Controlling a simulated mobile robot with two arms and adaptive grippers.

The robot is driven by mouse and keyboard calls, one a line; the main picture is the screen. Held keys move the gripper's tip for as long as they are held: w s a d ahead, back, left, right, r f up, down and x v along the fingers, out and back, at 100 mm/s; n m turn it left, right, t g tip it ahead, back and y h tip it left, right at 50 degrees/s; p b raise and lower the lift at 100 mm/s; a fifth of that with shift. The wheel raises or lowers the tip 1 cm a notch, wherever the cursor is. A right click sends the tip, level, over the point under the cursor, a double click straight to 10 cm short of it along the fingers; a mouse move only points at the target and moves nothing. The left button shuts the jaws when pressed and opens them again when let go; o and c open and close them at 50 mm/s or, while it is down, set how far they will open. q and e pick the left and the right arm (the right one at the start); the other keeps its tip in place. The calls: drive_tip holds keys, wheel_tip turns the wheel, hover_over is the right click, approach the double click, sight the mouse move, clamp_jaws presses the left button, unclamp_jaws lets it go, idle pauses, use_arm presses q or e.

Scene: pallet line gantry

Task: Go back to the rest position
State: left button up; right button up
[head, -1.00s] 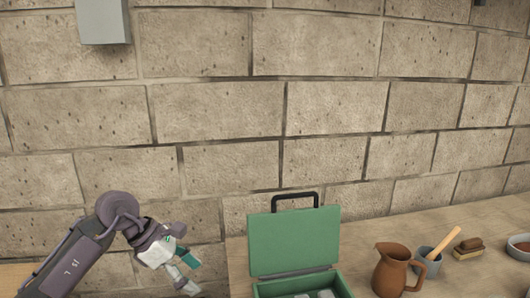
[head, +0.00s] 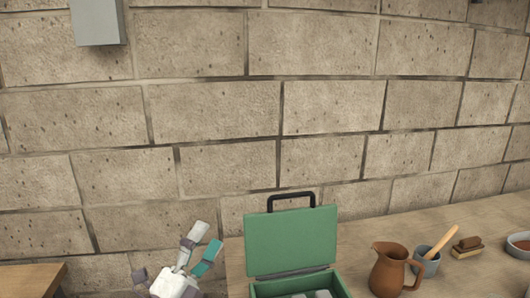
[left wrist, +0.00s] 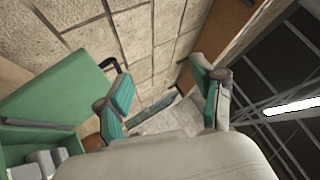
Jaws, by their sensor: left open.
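My left gripper (head: 204,246) is low in the head view, left of the green case, with its fingers pointing up. It is open, with nothing between the fingers. The left wrist view also shows its two teal-padded fingers (left wrist: 160,80) spread apart with an empty gap. My right gripper is in neither view.
An open green case (head: 291,241) with grey items inside stands on the wooden table, and also shows in the left wrist view (left wrist: 60,92). Right of it are a brown jug (head: 389,270), a grey cup (head: 428,262) with a wooden handle, a brush (head: 468,247) and a bowl (head: 519,244). A stone wall (head: 330,105) stands behind.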

use_arm(q)
drive_tip(key=s+a+f+n+g+y, duration=0.4)
drive_tip(key=a+f+n+y, duration=0.15)
drive_tip(key=f+n, duration=0.45)
drive_tip(key=s+a+f+n+g+y, duration=0.3)
drive_tip(key=s+a+f+n+y, duration=0.15)
drive_tip(key=f+n+y, duration=0.5)
drive_tip(key=s+f+n+g+h, duration=0.1)
drive_tip(key=s+f+g+h, duration=0.1)
drive_tip(key=s+f+g, duration=0.55)
drive_tip(key=s+f+n+g+h, duration=0.2)
drive_tip(key=s+f, duration=0.3)
drive_tip(key=s, duration=0.6)
wheel_tip(320, 180, down, 28)
drive_tip(key=s+g, duration=0.2)
drive_tip(key=s, duration=0.1)
drive_tip(key=s+a+f+g, duration=0.1)
drive_tip(key=s+a+f, duration=0.1)
drive_tip(key=s+f, duration=1.2)
drive_tip(key=shift+s+f+m, duration=0.3)
drive_tip(key=shift+s+m, duration=0.15)
drive_tip(key=shift+s, duration=0.4)
drive_tip(key=shift+a, duration=0.1)
